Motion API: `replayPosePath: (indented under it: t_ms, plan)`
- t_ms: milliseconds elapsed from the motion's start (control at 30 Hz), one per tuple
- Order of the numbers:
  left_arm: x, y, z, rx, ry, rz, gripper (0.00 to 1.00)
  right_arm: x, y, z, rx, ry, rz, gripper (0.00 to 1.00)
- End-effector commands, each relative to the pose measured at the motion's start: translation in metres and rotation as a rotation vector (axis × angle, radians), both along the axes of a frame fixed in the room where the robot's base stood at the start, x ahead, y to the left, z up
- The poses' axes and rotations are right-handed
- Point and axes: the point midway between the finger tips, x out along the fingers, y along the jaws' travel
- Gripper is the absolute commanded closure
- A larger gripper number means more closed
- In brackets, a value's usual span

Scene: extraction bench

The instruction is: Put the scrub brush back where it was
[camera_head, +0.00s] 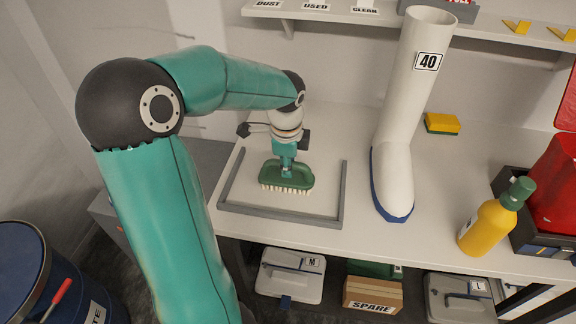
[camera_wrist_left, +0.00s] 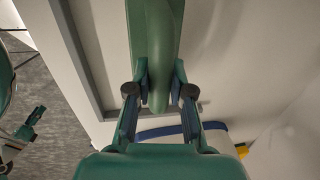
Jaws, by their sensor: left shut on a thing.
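The scrub brush (camera_head: 287,176) has a green body and pale bristles pointing down. In the head view it is within the grey frame (camera_head: 281,214) on the white bench, near the left end. My left gripper (camera_head: 287,168) is above the brush and shut on its green handle. In the left wrist view the two fingers (camera_wrist_left: 159,92) press on either side of the green handle (camera_wrist_left: 157,40). I cannot tell whether the bristles touch the bench.
A tall white boot (camera_head: 398,130) marked 40 stands right of the frame. A yellow bottle (camera_head: 487,226) and dark tray (camera_head: 512,183) are farther right. A yellow sponge (camera_head: 442,123) lies behind. A shelf (camera_head: 330,14) runs above; boxes (camera_head: 372,295) sit below.

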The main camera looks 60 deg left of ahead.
Motion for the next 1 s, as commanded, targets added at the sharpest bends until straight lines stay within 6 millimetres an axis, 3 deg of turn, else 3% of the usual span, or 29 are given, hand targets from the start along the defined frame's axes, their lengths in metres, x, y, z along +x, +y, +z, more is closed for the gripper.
replayPosePath:
  t_ms: [233,267,400,767,1000]
  plan:
    - [0.000,0.000,-0.005,0.001,-0.001,0.001,1.00,0.000,0.000,0.000,0.000,0.000,0.000,0.60]
    - [0.000,0.000,-0.005,0.001,-0.001,0.001,0.78,0.000,0.000,0.000,0.000,0.000,0.000,0.60]
    - [0.000,0.000,-0.005,0.001,-0.001,0.000,0.54,0.000,0.000,0.000,0.000,0.000,0.000,0.60]
    - [0.000,0.000,-0.002,0.002,-0.001,0.000,0.54,0.000,0.000,0.000,0.000,0.000,0.000,0.60]
    - [-0.002,-0.003,0.027,0.004,-0.005,0.000,0.54,0.000,0.000,0.002,0.000,0.000,0.000,0.60]
